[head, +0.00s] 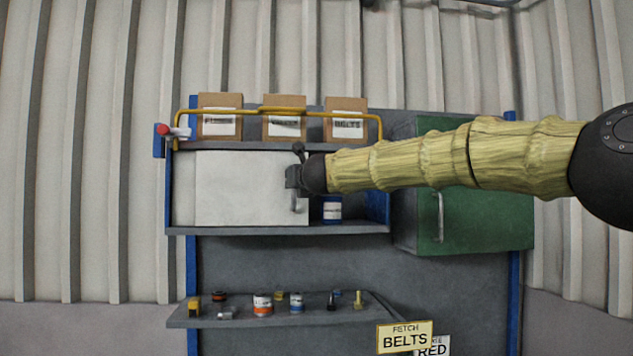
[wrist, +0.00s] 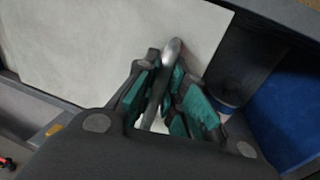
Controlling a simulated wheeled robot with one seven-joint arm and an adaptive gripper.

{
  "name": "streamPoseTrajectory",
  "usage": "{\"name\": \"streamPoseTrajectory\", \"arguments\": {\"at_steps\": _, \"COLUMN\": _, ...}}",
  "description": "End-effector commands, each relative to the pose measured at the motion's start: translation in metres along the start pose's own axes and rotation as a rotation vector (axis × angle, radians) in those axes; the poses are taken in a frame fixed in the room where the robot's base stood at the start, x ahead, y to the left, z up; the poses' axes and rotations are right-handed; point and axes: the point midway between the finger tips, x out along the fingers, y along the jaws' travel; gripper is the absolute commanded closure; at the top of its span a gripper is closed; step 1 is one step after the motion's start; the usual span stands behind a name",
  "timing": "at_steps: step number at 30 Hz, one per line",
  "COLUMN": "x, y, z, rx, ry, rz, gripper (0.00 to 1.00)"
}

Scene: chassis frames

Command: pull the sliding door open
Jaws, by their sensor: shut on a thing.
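The sliding door (head: 245,188) is a pale flat panel on the middle shelf of the rack. It covers the left and middle of that compartment, and the right part is uncovered. In the wrist view the door (wrist: 110,45) fills the upper left. Its metal bar handle (head: 294,202) is near the door's right edge. My gripper (head: 294,180) is at the handle, its arm reaching in from the right. In the wrist view its teal-padded fingers (wrist: 165,100) are shut around the handle (wrist: 167,60). Part of the handle is hidden by the fingers.
A white-labelled can (head: 332,209) stands in the uncovered part. A green cabinet (head: 480,222) with its own handle is on the right. Boxes (head: 283,125) stand above behind a yellow rail (head: 280,110). A lower shelf (head: 240,318) holds several small items.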

Motion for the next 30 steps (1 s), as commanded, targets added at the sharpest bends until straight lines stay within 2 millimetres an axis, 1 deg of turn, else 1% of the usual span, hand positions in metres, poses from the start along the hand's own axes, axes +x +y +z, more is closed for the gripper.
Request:
{"name": "streamPoseTrajectory", "arguments": {"at_steps": 3, "x": 0.002, "y": 0.011, "z": 0.002, "rx": -0.001, "ry": -0.003, "rz": -0.001, "gripper": 1.00}}
{"name": "streamPoseTrajectory", "arguments": {"at_steps": 6, "x": 0.003, "y": 0.017, "z": 0.003, "rx": 0.000, "ry": -0.003, "rz": -0.001, "gripper": 1.00}}
{"name": "streamPoseTrajectory", "arguments": {"at_steps": 18, "x": 0.003, "y": 0.019, "z": 0.003, "rx": 0.000, "ry": -0.003, "rz": -0.002, "gripper": 1.00}}
{"name": "streamPoseTrajectory", "arguments": {"at_steps": 19, "x": 0.003, "y": 0.019, "z": 0.003, "rx": 0.000, "ry": -0.004, "rz": -0.002, "gripper": 0.85}}
{"name": "streamPoseTrajectory", "arguments": {"at_steps": 22, "x": 0.003, "y": 0.019, "z": 0.003, "rx": 0.000, "ry": -0.003, "rz": -0.002, "gripper": 0.67}}
{"name": "streamPoseTrajectory", "arguments": {"at_steps": 30, "x": 0.004, "y": 0.019, "z": 0.002, "rx": -0.001, "ry": -0.002, "rz": -0.002, "gripper": 0.66}}
